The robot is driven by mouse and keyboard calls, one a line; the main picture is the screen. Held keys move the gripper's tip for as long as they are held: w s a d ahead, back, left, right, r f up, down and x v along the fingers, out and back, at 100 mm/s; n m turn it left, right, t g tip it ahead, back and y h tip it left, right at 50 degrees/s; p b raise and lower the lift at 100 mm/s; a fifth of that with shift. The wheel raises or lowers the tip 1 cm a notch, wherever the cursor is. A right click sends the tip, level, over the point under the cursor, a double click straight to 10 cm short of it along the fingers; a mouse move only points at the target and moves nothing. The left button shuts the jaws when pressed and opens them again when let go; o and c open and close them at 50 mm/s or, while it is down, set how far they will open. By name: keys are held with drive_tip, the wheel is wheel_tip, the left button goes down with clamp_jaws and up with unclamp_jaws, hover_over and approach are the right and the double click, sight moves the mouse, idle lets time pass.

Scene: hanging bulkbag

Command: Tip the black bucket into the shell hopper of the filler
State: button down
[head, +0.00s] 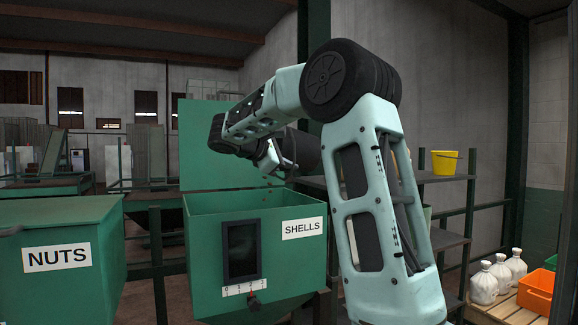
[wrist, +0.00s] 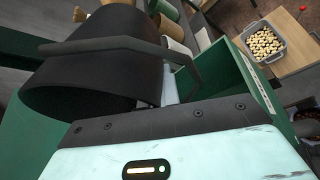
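The black bucket (head: 304,150) is held in the air above the green shell hopper (head: 212,240), which has a SHELLS label. The bucket looks tilted on its side. In the wrist view the bucket (wrist: 85,80) fills the upper left, with its dark handle across it. My gripper (head: 274,160) is at the bucket and holds it up; its fingertips are hidden, so the exact grip point cannot be told. Several small specks show in the air between the bucket and the hopper opening. The hopper's inside is mostly hidden by its front wall.
A green hopper labelled NUTS (head: 60,240) stands at the left. A shelf (head: 450,178) with a yellow bucket (head: 445,162) is at the right, behind my arm. White sacks (head: 484,286) and an orange crate (head: 537,290) are at the lower right. A grey tray of pale pieces shows in the wrist view (wrist: 279,56).

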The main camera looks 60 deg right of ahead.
drive_tip(key=shift+w+a+f+g+h+b, duration=0.15)
drive_tip(key=shift+f+g+h+b, duration=0.15)
drive_tip(key=shift+f+h+b, duration=0.75)
drive_tip(key=shift+a+r+n+h+b, duration=0.15)
drive_tip(key=shift+r+n+h+b, duration=0.1)
drive_tip(key=shift+r+n+b, duration=0.35)
drive_tip(key=shift+w+a+g+h+b, duration=0.15)
drive_tip(key=shift+g+h+b, duration=0.25)
drive_tip(key=shift+h+b, duration=0.2)
drive_tip(key=shift+r, duration=0.1)
